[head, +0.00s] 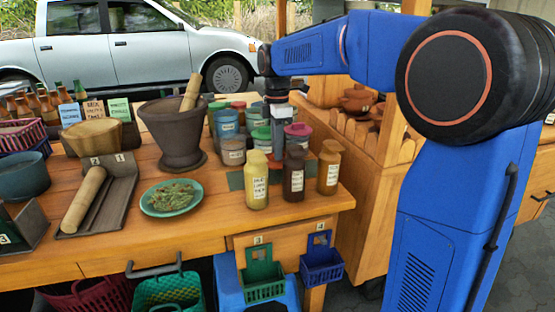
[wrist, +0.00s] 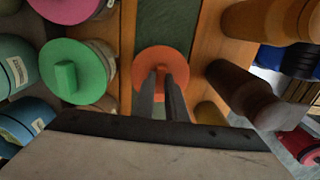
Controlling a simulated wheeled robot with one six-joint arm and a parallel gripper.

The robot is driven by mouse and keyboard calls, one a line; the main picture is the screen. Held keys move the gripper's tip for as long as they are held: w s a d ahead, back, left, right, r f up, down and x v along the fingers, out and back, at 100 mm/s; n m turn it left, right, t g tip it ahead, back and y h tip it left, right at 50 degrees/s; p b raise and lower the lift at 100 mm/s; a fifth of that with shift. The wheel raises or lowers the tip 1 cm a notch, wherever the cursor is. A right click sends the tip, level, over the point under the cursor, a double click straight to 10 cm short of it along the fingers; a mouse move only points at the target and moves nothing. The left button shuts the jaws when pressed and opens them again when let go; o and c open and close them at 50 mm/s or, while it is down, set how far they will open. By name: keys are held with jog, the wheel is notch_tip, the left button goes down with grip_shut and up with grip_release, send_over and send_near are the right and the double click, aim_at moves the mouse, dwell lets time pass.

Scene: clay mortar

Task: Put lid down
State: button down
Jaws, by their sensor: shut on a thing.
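The round orange lid (wrist: 160,56) is between the two dark fingers of my gripper (wrist: 163,88) in the wrist view. The fingers are shut on its middle, probably on a knob that they hide. The lid appears over the edge of a dark green strip (wrist: 168,22) and bare wood. I cannot tell whether it touches the surface. In the head view my gripper (head: 277,112) points down among the jars, behind the bottles.
A green-lidded jar (wrist: 72,72) and a pink-lidded jar (head: 297,130) stand close by. A yellow bottle (head: 255,180), a dark brown bottle (head: 293,172) and a tan bottle (head: 329,167) stand in front. The stone mortar (head: 178,135) is to the left on the wooden table (head: 120,243).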

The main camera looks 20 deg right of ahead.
jog(key=shift+f, duration=1.7)
jog(key=shift+f, duration=0.15)
jog(key=c, duration=1.8)
grip_release()
notch_tip(320, 180, up, 12)
jog(key=shift+r, duration=0.2)
